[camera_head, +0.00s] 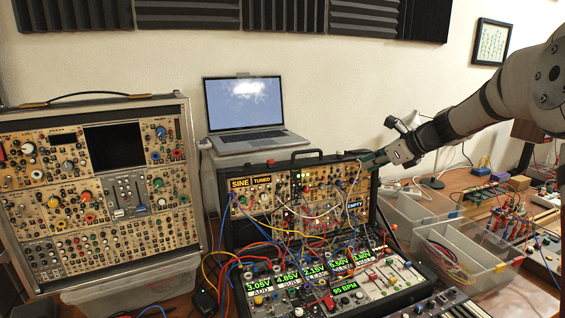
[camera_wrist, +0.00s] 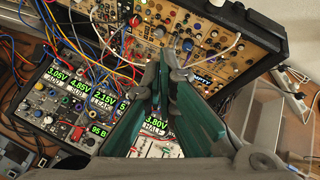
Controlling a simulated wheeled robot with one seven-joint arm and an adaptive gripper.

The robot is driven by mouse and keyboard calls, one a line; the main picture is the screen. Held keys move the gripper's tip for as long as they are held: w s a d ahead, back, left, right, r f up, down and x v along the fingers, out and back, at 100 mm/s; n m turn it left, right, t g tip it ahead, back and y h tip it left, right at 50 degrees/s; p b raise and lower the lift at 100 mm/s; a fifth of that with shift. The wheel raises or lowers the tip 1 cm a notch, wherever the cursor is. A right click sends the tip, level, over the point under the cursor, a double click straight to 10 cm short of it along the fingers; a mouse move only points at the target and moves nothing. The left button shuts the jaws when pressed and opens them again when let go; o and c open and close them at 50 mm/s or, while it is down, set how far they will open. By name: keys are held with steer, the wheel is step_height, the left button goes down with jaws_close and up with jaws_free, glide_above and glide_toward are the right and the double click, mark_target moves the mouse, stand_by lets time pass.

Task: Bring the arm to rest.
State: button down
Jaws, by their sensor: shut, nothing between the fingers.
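My gripper (camera_head: 372,161) reaches in from the right at the end of my grey arm in the head view. Its fingertips are at the right end of the upper panel of the open modular synth case (camera_head: 376,212). In the wrist view my gripper (camera_wrist: 163,58) shows green fingers that come together at the tips with nothing between them. The synth case's upper panel (camera_wrist: 215,45) lies beyond the tips, crossed by patch cables. I cannot tell whether the tips touch the panel.
A large synth case (camera_head: 100,185) stands at the left. A laptop (camera_head: 245,105) is open behind. Clear plastic bins (camera_head: 465,250) stand right of the middle case. Loose patch cables hang over the middle case. The wall behind has a framed picture (camera_head: 491,42).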

steer(key=s+a+r+n+g+h, duration=0.1)
steer(key=s+a+n, duration=0.2)
steer(key=s+n, duration=0.35)
steer(key=s+a+r+n+g, duration=0.1)
steer(key=s+a+r+n, duration=0.15)
steer(key=s, duration=0.75)
steer(key=s+a+n+g+h, duration=0.1)
steer(key=s+a+n, duration=0.2)
steer(key=s+n, duration=0.35)
steer(key=s+d+f+n+h, duration=0.1)
steer(key=s+f+n, duration=0.1)
steer(key=s, duration=0.6)
steer(key=s+d+f+n+h, duration=0.1)
steer(key=s+f+n, duration=0.1)
steer(key=s+n, duration=0.3)
steer(key=s+f+n+g+h, duration=0.1)
steer(key=s+n, duration=0.3)
steer(key=s, duration=0.7)
steer(key=shift+s+d+f+h, duration=0.3)
steer(key=shift+d+f+h, duration=0.15)
steer(key=shift+f, duration=0.2)
